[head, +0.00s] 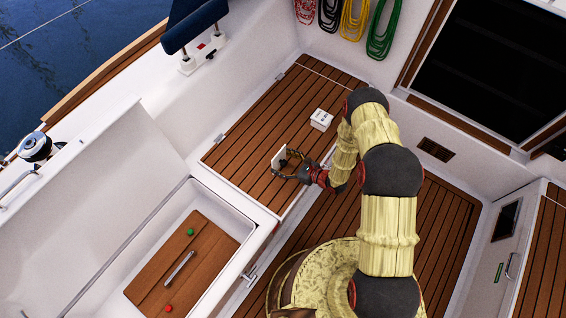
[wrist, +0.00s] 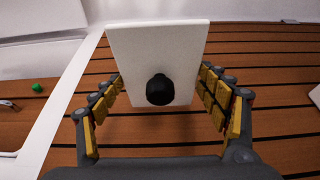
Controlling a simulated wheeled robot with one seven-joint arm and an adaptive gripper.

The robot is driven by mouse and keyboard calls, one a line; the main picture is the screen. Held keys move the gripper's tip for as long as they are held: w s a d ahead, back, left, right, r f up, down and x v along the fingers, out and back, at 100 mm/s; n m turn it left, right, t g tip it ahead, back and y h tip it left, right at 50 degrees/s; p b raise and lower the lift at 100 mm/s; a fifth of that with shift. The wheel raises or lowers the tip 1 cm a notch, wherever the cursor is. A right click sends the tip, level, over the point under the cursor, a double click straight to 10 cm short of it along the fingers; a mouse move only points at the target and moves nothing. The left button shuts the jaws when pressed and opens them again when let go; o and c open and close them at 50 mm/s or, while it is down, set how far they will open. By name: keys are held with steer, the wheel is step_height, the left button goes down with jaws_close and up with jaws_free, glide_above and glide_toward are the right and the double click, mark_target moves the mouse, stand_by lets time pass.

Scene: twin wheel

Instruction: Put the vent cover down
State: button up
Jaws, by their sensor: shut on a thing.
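The vent cover (head: 279,158) is a white rectangular plate. In the wrist view the white plate (wrist: 185,45) stands up between my fingers, with a round black knob (wrist: 160,90) on the face toward me. My gripper (head: 290,166) is shut on the plate, with yellow-padded fingers along its left and right sides; it also shows in the wrist view (wrist: 160,88). The plate is over the slatted wooden seat (head: 245,150). I cannot tell whether its lower edge touches the wood.
A small white box (head: 321,119) sits on the seat, right of the plate. An open locker (head: 216,215) lies to the left, with a green knob (head: 190,231) and a red knob (head: 168,308) inside. A brown slotted vent (head: 436,149) is in the right wall. Bare slats surround the plate.

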steer(key=shift+f+b, duration=0.35)
steer(key=shift+f, duration=0.05)
steer(key=shift+f, duration=0.25)
steer(key=o, duration=1.6)
steer(key=shift+c, duration=0.2)
steer(key=shift+r, duration=0.2)
steer(key=shift+r+p, duration=0.3)
steer(key=shift+r, duration=0.05)
steer(key=p+v, duration=0.3)
steer(key=v, duration=0.9)
